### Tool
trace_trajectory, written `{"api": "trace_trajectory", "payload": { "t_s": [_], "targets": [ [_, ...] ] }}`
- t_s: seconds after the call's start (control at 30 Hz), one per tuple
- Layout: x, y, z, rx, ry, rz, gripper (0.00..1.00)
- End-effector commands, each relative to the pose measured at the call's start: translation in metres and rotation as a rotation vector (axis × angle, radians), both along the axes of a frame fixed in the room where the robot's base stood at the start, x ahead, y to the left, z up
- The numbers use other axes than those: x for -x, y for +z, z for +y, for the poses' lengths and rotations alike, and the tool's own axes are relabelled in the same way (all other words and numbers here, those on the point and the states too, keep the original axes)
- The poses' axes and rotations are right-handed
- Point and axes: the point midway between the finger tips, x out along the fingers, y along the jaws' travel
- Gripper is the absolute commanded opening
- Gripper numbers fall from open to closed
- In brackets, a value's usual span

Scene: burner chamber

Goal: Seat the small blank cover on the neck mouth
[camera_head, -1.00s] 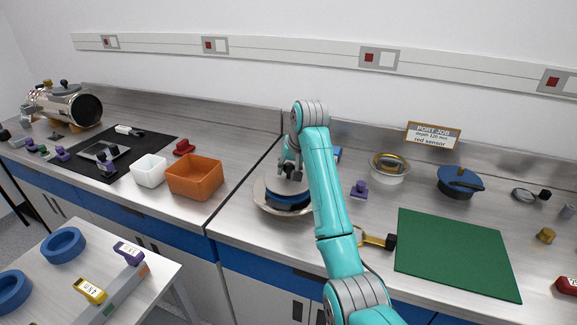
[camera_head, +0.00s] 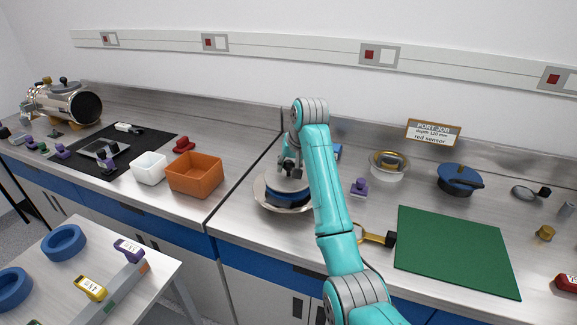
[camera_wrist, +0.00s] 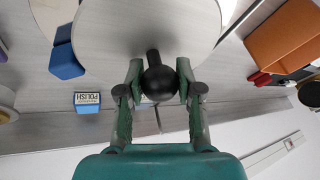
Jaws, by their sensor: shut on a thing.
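My gripper (camera_head: 289,168) is shut on the black ball knob (camera_wrist: 159,78) of a round, flat grey cover (camera_wrist: 150,25). In the head view the cover (camera_head: 285,184) lies over a blue ring in a wide silver dish (camera_head: 262,197). I cannot tell whether it rests on the ring or hangs just above it. My arm hides part of the dish's right side. A shiny metal chamber (camera_head: 62,101) with a dark round open end lies on the far left counter. Fittings show on its top, but I cannot make out the neck mouth.
An orange bin (camera_head: 194,175) and a white bin (camera_head: 149,169) stand left of the dish. A purple block (camera_head: 359,188), a silver-rimmed bowl (camera_head: 388,166), a blue lidded pot (camera_head: 459,180) and a green mat (camera_head: 457,252) are to the right. A blue polish box (camera_wrist: 87,102) is near the wall.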

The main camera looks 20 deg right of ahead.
Motion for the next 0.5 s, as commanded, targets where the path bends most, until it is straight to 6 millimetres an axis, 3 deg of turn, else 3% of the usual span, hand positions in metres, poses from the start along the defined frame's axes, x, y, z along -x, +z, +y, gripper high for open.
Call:
{"api": "trace_trajectory", "payload": {
  "t_s": [0.5],
  "targets": [
    [0.000, -0.012, 0.000, -0.001, 0.000, -0.002, 0.00]
  ]
}}
